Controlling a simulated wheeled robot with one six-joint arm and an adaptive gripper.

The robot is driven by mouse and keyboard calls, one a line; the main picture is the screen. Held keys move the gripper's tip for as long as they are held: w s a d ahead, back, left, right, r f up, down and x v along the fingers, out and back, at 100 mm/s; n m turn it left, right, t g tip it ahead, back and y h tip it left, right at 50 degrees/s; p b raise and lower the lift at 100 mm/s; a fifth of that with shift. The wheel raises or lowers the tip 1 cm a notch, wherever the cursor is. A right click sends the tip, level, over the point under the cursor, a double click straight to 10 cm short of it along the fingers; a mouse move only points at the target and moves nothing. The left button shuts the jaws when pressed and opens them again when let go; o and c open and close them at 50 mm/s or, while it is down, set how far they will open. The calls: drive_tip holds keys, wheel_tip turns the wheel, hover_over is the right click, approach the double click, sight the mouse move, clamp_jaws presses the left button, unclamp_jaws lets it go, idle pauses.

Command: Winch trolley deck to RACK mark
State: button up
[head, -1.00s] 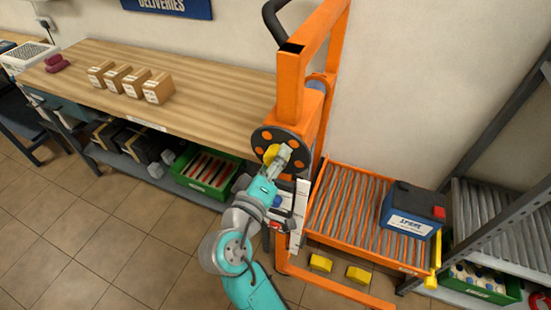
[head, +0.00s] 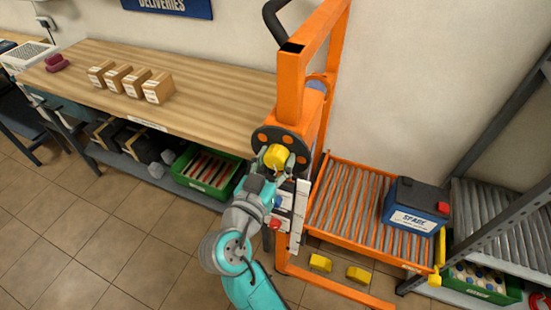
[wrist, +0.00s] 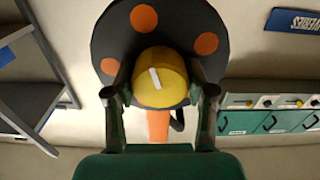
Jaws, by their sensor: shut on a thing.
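The orange trolley (head: 290,85) stands upright beside the bench, with a dark winch wheel (head: 262,137) with orange spots on its post. My gripper (head: 275,163) is shut on the wheel's yellow knob (head: 277,156); in the wrist view the fingers sit on both sides of the knob (wrist: 158,78) in front of the wheel (wrist: 110,45). The roller deck (head: 345,205) carries a blue battery (head: 413,208) with a white label and a red terminal cover. A white scale strip (head: 300,217) runs up the post; its mark wording is too small to read.
A grey rack (head: 490,215) with rollers stands right of the deck. Two yellow blocks (head: 320,262) are low at the trolley's base. The wooden bench (head: 200,100) with small boxes is at the left, a green crate (head: 205,172) under it. Floor at front left is clear.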

drive_tip(key=m, duration=0.7)
drive_tip(key=shift+f, duration=0.15)
idle(0.3)
drive_tip(key=o, duration=1.2)
drive_tip(key=shift+c, duration=0.2)
drive_tip(key=v, duration=1.2)
